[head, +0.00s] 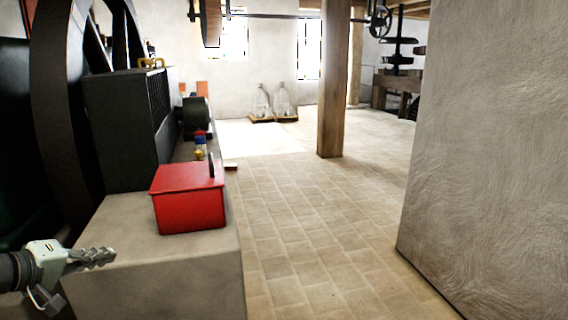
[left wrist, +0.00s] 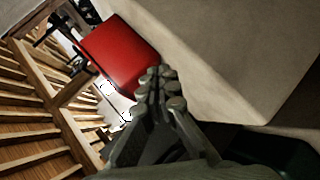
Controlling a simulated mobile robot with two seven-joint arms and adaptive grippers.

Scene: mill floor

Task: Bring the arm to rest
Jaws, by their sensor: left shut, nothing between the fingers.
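My left gripper (head: 100,256) comes in at the lower left of the head view, in front of the near face of a pale stone plinth. It is shut and empty. In the left wrist view its closed fingers (left wrist: 160,90) show at the middle, with nothing between them. My right gripper shows in neither view.
A red box (head: 190,198) sits on the plinth (head: 120,230), and it also shows in the left wrist view (left wrist: 118,52). A black machine with a large wheel (head: 62,110) stands behind. A wall (head: 490,150) bounds the right; the tiled floor (head: 310,240) between is clear up to a wooden post (head: 334,90).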

